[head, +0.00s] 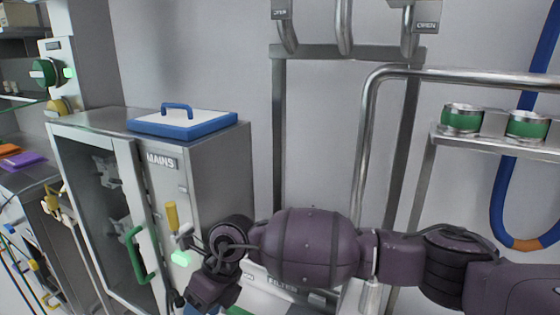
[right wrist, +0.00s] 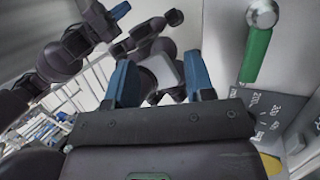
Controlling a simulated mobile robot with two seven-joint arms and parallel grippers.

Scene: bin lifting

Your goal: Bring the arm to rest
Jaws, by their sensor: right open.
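My right arm comes in from the right in the head view and reaches left across the lower part of the picture. Its gripper (head: 203,298) points down at the bottom edge, in front of the cabinet's right side, and its fingertips are cut off. In the right wrist view my right gripper (right wrist: 160,78) has its two blue fingers well apart, with nothing seen held between them.
A grey cabinet (head: 218,165) marked MAINS stands close to my right gripper, with a yellow-handled lever (head: 171,216) and a green door handle (head: 138,256). A blue-rimmed lid (head: 183,122) lies on top. Metal pipes (head: 361,150) rise behind the arm. Green-banded cans (head: 462,119) stand on a shelf.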

